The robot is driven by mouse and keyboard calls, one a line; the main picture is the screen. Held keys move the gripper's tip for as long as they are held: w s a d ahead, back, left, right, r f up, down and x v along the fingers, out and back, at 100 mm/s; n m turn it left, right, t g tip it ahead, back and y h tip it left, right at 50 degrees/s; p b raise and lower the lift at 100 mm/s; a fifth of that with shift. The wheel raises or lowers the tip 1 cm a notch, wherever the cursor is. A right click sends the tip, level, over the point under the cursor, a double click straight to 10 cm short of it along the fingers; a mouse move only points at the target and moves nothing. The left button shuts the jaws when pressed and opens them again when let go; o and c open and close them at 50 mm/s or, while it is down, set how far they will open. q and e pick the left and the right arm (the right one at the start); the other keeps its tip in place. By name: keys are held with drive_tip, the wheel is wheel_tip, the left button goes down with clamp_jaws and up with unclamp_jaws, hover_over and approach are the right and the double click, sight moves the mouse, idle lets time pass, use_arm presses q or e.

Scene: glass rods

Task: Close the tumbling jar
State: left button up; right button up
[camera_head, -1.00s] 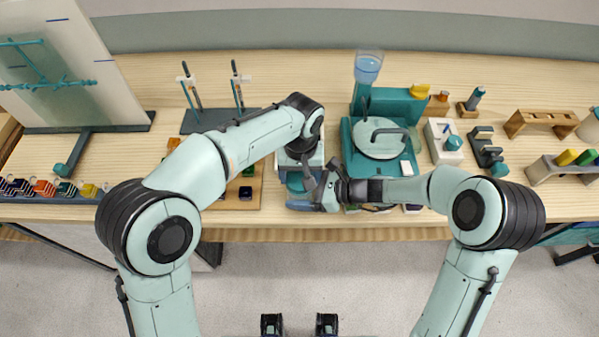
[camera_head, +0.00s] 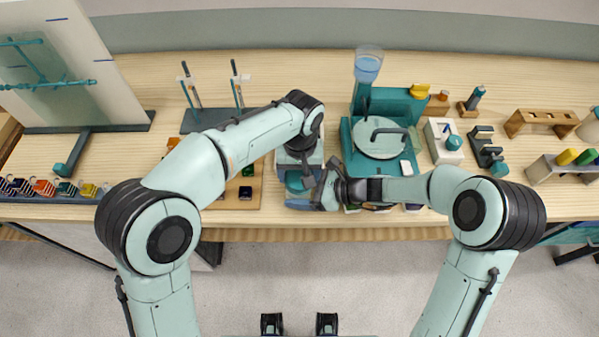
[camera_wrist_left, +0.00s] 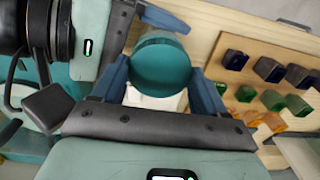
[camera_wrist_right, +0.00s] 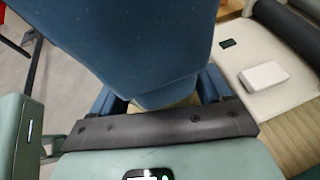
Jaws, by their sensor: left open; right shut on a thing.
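The tumbling jar (camera_head: 299,203) stands near the table's front edge, largely covered by my two grippers in the head view. In the left wrist view, a round teal lid-like disc (camera_wrist_left: 160,65) lies between the blue fingers of my left gripper (camera_wrist_left: 160,92). My left gripper (camera_head: 300,170) is open around it from above. My right gripper (camera_head: 322,190) comes in from the right and is shut on the jar. In the right wrist view, a large dark blue surface (camera_wrist_right: 140,45) fills the space ahead of my right gripper (camera_wrist_right: 160,98) and hides the contact.
A wooden board (camera_wrist_left: 240,85) with several coloured blocks lies beside the jar. A teal device with a round pale plate (camera_head: 380,138) stands to its right. Two thin upright stands (camera_head: 238,90) are behind on the left. Bare table lies along the back.

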use_arm(q)
drive_tip(key=shift+s+d+r, duration=0.2)
drive_tip(key=shift+s+r, duration=0.1)
drive_tip(key=shift+r, duration=0.25)
drive_tip(key=shift+s+d+r, duration=0.2)
drive_tip(key=shift+s+r, duration=0.1)
drive_tip(key=shift+r, duration=0.2)
use_arm(e)
drive_tip(key=shift+w+a+r, duration=0.25)
drive_tip(key=shift+w+r, duration=0.05)
drive_tip(key=shift+r, duration=0.35)
use_arm(q)
drive_tip(key=shift+w+r, duration=0.1)
drive_tip(key=shift+r, duration=0.1)
use_arm(e)
drive_tip(key=shift+s+f, duration=0.1)
drive_tip(key=shift+f, duration=0.05)
